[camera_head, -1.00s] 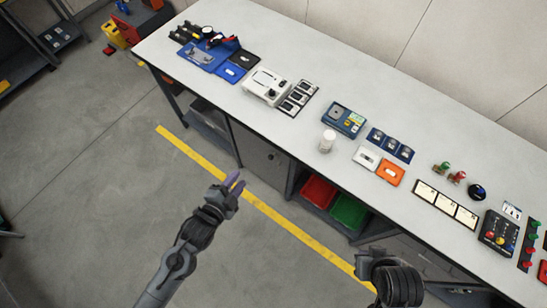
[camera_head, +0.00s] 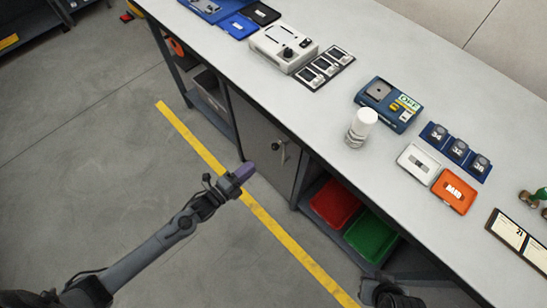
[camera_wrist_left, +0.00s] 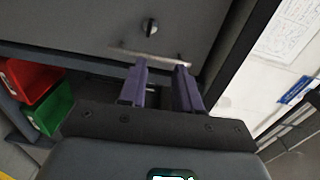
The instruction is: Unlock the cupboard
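The cupboard is a grey door (camera_head: 258,140) under the bench, and it is closed. A small dark knob (camera_wrist_left: 150,27) is on the door in the left wrist view, with a pale bar handle (camera_wrist_left: 148,56) beside it. In the head view the handle (camera_head: 283,155) shows near the door's right side. My left gripper (camera_head: 245,171) is in front of the door. In the left wrist view its purple fingers (camera_wrist_left: 160,80) are apart with nothing between them, their tips close to the bar handle; I cannot tell whether they touch. My right arm's dark end (camera_head: 388,292) is at the bottom edge, its fingers unclear.
A red bin (camera_head: 335,204) and a green bin (camera_head: 370,237) sit on the open shelf right of the door. The bench top (camera_head: 330,30) carries a white jar (camera_head: 361,127), a white device (camera_head: 283,46) and several small parts. The floor before the bench is clear.

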